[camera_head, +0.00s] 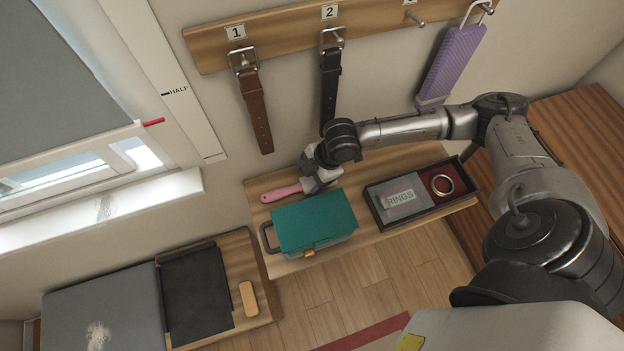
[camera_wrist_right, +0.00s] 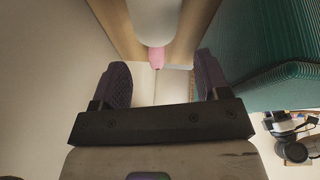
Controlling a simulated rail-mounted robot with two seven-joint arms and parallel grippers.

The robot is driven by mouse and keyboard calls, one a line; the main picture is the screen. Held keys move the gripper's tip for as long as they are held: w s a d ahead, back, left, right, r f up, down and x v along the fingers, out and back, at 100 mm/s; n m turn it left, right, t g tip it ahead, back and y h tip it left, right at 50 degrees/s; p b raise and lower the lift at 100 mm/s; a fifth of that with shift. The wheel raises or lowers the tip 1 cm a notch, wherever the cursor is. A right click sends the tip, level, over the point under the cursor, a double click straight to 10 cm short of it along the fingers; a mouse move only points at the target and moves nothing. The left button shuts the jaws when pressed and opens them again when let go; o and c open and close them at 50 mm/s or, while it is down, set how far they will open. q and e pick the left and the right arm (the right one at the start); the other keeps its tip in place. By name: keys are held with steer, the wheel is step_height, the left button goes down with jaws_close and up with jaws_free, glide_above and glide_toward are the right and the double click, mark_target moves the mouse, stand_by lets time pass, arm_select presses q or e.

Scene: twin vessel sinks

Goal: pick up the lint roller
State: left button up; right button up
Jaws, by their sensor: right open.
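The lint roller lies on the wooden shelf behind the teal box. Its pink handle (camera_head: 281,193) points left in the head view, and its other end is hidden by my right gripper. My right gripper (camera_head: 314,180) is at the right end of the visible handle. In the right wrist view, the fingers (camera_wrist_right: 160,85) are open and apart, with nothing seen between them. The roller's white part (camera_wrist_right: 153,20) and a pink part (camera_wrist_right: 157,57) show just beyond the fingertips, roughly centred. My left gripper is not in view.
The teal box (camera_head: 313,222) stands close beside the roller and also fills the right of the wrist view (camera_wrist_right: 265,50). A rings tray (camera_head: 453,205) sits right on the shelf (camera_head: 365,244). Brown (camera_head: 254,110) and black (camera_head: 329,85) belts hang above.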

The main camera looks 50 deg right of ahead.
mark_target(305, 184)
steer(key=shift+b+x, duration=0.55)
steer(key=shift+x, duration=2.8)
steer(key=shift+d+f, duration=0.1)
steer(key=shift+d, duration=0.05)
steer(key=c, duration=0.7)
